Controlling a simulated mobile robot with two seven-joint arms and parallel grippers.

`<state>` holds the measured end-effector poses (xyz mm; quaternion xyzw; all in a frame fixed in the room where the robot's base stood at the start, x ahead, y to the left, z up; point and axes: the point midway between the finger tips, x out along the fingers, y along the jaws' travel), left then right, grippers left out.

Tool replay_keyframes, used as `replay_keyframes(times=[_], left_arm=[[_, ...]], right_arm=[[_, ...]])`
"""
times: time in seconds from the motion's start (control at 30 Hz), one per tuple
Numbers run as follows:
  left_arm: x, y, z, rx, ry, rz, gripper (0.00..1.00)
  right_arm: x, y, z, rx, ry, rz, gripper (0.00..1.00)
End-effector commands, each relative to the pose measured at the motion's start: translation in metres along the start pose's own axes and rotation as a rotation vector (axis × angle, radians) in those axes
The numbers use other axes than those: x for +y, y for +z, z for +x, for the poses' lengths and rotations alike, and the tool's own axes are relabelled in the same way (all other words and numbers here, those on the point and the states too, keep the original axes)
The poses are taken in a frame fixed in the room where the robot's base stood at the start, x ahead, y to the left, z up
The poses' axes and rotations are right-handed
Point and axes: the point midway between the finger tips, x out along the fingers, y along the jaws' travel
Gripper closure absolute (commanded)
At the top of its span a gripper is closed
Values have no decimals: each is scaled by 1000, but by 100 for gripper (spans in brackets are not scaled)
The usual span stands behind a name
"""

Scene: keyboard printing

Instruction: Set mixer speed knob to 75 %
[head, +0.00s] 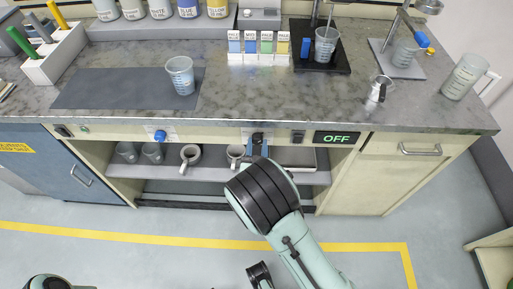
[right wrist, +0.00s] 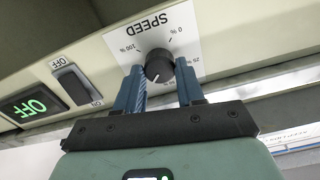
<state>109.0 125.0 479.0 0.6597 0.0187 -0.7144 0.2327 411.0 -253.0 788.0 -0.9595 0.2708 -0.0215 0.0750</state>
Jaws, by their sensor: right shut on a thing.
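The mixer's speed knob (right wrist: 159,66) is a dark round knob on a white SPEED plate (right wrist: 155,35) on the bench's front panel. The plate appears upside down in the right wrist view, with 0 %, 25 % and 100 % readable; other marks are hidden. The knob's pale pointer mark is on its lower side, pointing away from the SPEED lettering. My right gripper (right wrist: 161,88) is shut on the knob, one blue finger on each side. In the head view the right gripper (head: 258,147) reaches the panel. My left gripper is not in view.
A black switch (right wrist: 71,84) and a green OFF display (right wrist: 32,105) sit beside the knob. A blue knob (head: 160,136) is further left on the panel. The bench top (head: 280,105) above holds beakers and a stirrer stand. Mugs (head: 190,154) stand on the shelf below.

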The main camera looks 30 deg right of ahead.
Motion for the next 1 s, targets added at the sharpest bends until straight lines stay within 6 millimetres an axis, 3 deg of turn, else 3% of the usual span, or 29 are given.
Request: replay_keyframes(times=[0.4,0.93,0.97,1.0], left_arm=[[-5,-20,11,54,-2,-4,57],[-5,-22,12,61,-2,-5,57],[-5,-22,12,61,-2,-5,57],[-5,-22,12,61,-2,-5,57]], right_arm=[[1,-1,1,4,2,180,92],[1,-1,1,3,1,202,92],[1,-1,1,3,1,202,55],[1,-1,1,3,1,201,42]])
